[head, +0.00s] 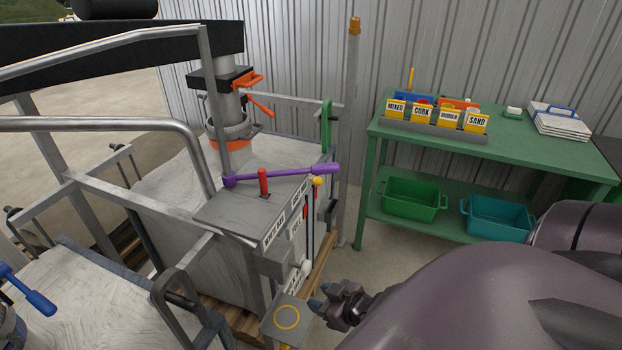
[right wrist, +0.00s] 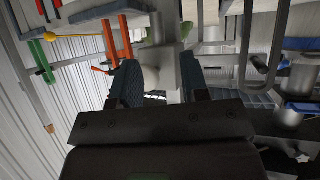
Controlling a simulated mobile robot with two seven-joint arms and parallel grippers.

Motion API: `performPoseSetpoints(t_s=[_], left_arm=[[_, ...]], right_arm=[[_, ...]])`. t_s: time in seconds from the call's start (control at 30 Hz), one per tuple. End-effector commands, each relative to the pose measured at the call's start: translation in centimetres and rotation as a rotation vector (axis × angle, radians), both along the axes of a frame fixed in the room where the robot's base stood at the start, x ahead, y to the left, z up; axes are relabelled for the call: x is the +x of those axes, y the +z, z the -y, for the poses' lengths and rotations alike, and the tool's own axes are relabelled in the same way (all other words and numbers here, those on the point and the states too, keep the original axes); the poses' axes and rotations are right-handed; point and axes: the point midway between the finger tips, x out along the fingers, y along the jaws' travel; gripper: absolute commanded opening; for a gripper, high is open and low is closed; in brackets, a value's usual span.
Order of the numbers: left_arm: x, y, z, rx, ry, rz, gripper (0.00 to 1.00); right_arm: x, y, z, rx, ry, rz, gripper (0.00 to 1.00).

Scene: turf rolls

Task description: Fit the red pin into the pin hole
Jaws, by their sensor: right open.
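A red pin (head: 263,183) stands upright on top of a grey metal box (head: 235,212), beside the purple lever (head: 285,173). A small dark spot shows at its foot; I cannot tell whether that is the pin hole or how deep the pin sits. Another red part (head: 309,204) shows partly hidden at the box's right side. My right gripper (head: 319,298) is low and in front of the box, next to a small plate with a yellow ring (head: 287,317). In the right wrist view its jaws (right wrist: 160,82) are apart with nothing held between them. My left gripper is out of view.
Grey rails (head: 110,123) and a large pale block (head: 175,190) crowd the left. A yellow-knobbed rod (head: 317,182) rises at the box's right. A green bench (head: 545,161) with labelled yellow holders stands at right, with green and teal bins below. Some floor is clear before the bench.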

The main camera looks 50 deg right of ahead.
Motion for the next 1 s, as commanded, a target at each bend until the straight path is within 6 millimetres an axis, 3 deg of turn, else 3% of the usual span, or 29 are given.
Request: performPoseSetpoints(t_s=[0.1, 0.3, 1.0], left_arm=[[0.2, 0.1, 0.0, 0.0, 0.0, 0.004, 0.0], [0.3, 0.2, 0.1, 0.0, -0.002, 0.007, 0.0], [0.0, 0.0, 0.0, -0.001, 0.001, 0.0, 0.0]], right_arm=[[-1.3, -1.9, -3.0, -0.01, -0.045, -0.004, 0.41], [-2.3, -3.1, -5.9, -0.034, -0.075, 0.0, 0.41], [-2.4, -3.2, -6.3, -0.04, -0.078, 0.001, 0.41]])
